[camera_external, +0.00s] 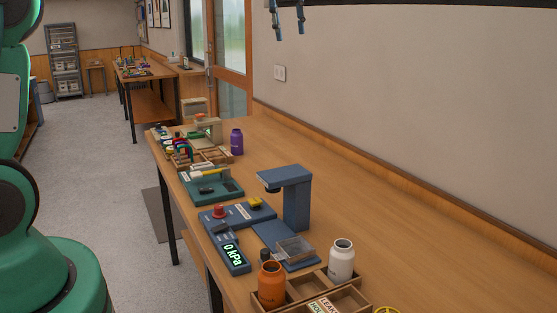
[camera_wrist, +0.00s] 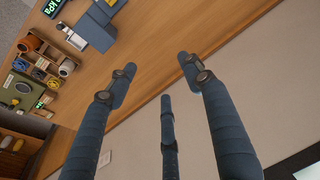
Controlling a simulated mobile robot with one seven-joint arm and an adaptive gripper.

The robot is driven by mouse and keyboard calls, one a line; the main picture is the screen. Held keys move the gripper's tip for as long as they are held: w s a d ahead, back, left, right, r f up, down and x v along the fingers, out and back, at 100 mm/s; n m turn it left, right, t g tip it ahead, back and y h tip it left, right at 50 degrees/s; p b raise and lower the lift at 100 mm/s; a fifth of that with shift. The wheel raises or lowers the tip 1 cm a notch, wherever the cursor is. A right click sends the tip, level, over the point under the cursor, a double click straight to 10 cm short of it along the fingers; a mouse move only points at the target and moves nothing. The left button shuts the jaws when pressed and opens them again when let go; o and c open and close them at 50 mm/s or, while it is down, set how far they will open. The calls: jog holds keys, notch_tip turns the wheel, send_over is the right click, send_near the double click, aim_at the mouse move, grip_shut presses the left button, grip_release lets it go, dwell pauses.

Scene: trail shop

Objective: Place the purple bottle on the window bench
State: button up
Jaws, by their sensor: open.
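The purple bottle (camera_external: 237,141) stands upright on the near workbench (camera_external: 390,221), beside the far cluster of items and close to the wall side. I cannot make it out in the wrist view. My gripper (camera_external: 290,34) is high at the top of the external view, well above the workbench and far to the right of the bottle. Its fingers are spread and empty; they also show in the wrist view (camera_wrist: 156,66). A farther wooden bench (camera_external: 150,72) stands near the window and door, with small items on it; I cannot tell if it is the window bench.
A blue stand (camera_external: 297,198) rises mid-bench, with a pressure gauge (camera_external: 234,252) and a green tray (camera_external: 213,188) nearby. An orange bottle (camera_external: 271,285) and a white bottle (camera_external: 341,260) sit in a divided wooden tray at the front. Open floor (camera_external: 95,150) lies left.

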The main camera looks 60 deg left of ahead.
jog(key=w+a+f, duration=0.3)
jog(key=a, duration=0.3)
jog(key=w+a+f, duration=0.2)
jog(key=a+f, duration=0.1)
jog(key=a, duration=0.3)
jog(key=g+h+p, duration=0.1)
jog(key=g, duration=0.2)
send_over(236, 130)
jog(key=shift+n, duration=0.3)
notch_tip(236, 130, down, 28)
jog(key=shift+w+d+f, duration=0.1)
jog(key=shift+f, duration=0.1)
jog(key=shift+a+f, duration=0.25)
jog(key=shift+f, duration=0.05)
jog(key=shift+f+b, duration=0.4)
jog(key=shift+f, duration=3.85)
